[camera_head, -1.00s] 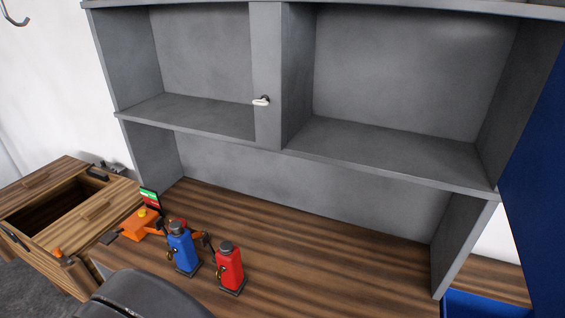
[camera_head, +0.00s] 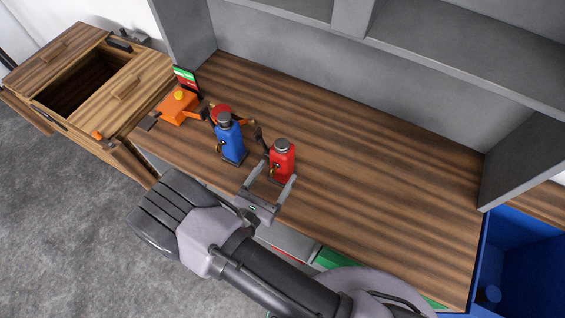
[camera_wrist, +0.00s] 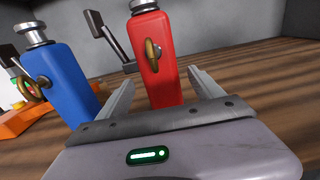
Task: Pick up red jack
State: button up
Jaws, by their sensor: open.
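The red jack (camera_head: 282,158) stands upright on the wooden worktop, with a silver cap on top and a brass-coloured fitting on its side. In the wrist view the red jack (camera_wrist: 157,62) rises just beyond my gripper (camera_wrist: 162,88), between the lines of its two fingers. My gripper (camera_head: 270,176) is open and empty, its fingers reaching low toward either side of the jack's lower body. I cannot tell whether they touch it. The jack's base is partly hidden by my gripper in the wrist view.
A blue jack (camera_head: 230,141) stands close left of the red one; it also shows in the wrist view (camera_wrist: 60,75). An orange device (camera_head: 178,106) sits farther left. The worktop (camera_head: 370,180) is clear to the right. A blue bin (camera_head: 520,255) stands at the right edge.

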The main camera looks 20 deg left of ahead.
jog(key=w, duration=0.4)
jog(key=shift+w+d+f, duration=0.2)
jog(key=shift+d+f, duration=0.05)
jog(key=shift+r, duration=0.1)
grip_shut()
